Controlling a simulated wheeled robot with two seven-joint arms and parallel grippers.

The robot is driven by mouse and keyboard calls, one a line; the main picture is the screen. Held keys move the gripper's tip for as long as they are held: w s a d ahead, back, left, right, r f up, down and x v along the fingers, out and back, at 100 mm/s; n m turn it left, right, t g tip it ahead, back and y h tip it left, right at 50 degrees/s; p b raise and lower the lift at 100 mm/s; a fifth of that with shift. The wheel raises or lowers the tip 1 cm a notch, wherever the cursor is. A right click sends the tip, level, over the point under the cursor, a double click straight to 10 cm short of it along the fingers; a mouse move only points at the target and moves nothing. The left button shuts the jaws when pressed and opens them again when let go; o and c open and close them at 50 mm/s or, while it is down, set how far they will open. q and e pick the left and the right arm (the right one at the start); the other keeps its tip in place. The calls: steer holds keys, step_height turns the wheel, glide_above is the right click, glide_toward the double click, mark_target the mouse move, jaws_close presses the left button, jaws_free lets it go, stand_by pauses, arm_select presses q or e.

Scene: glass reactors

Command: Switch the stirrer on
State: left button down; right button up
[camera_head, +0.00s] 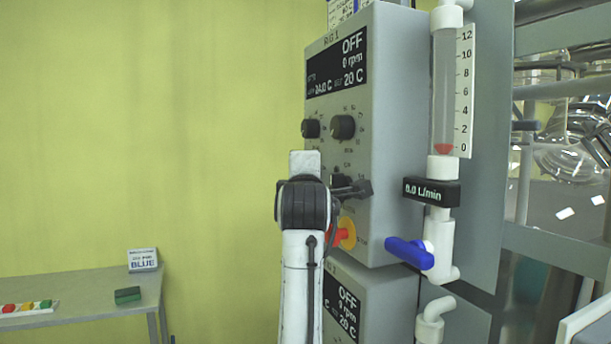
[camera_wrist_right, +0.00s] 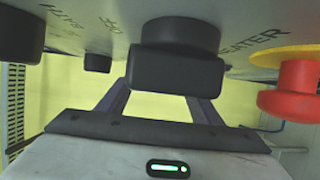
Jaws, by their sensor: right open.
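The grey control box (camera_head: 385,100) of RIG 1 hangs on the right in the head view. Its display (camera_head: 337,65) reads OFF, 0 rpm and 20 C. Two black round knobs, a left one (camera_head: 311,128) and a right one (camera_head: 343,127), sit below the display. My right gripper (camera_head: 352,188) is at the lower panel, in front of black controls it partly hides. In the right wrist view a black rotary switch (camera_wrist_right: 178,65) with a bar handle is before the open jaws (camera_wrist_right: 160,92) and hides the fingertips. Part of a label, "EATER", shows beside it. My left gripper is not in view.
A red button (camera_head: 334,236) on a yellow collar is close below my gripper; it also shows in the right wrist view (camera_wrist_right: 290,100). A flowmeter (camera_head: 445,95) with a blue valve handle (camera_head: 409,253) stands right of the box. A second box (camera_head: 375,295) is below.

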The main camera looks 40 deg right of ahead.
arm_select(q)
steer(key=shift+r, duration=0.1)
arm_select(e)
steer(key=shift+w+d, duration=0.3)
steer(key=shift+w, duration=0.15)
